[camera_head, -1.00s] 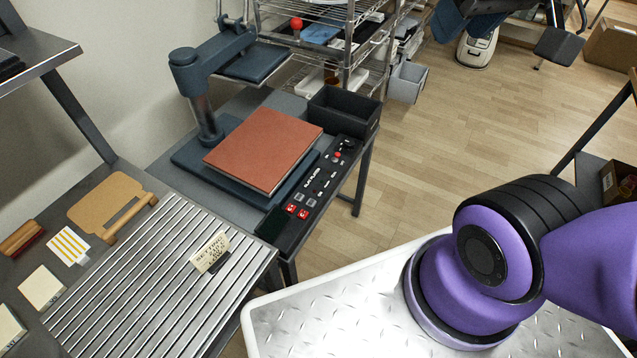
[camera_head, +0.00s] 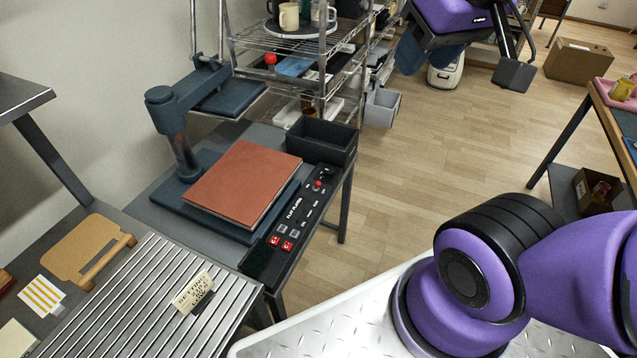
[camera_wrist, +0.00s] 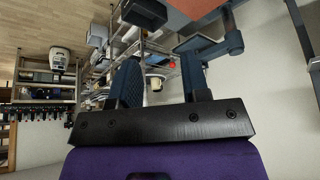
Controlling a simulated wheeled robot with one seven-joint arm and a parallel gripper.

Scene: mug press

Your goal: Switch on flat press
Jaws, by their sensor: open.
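The flat press stands on a grey table left of centre in the head view. Its dark blue swing arm (camera_head: 180,100) carries an upper plate (camera_head: 228,97), which is swung back, clear of the base. A brown-red square pad (camera_head: 243,182) lies on the blue base. The control panel (camera_head: 303,217) runs along the right side, with two lit red switches (camera_head: 280,243), grey ones above them and a small red knob (camera_head: 320,184). My gripper (camera_head: 428,58) is high at upper right, away from the panel. The wrist view shows its blue fingers (camera_wrist: 160,78) apart, with nothing between them.
A black bin (camera_head: 321,141) sits behind the panel. A wire shelf (camera_head: 285,45) with mugs stands behind. A slatted metal top (camera_head: 150,300) with a small sign lies at front left. A pale tread-plate surface (camera_head: 330,325) is at the front. The wooden floor right of the press is open.

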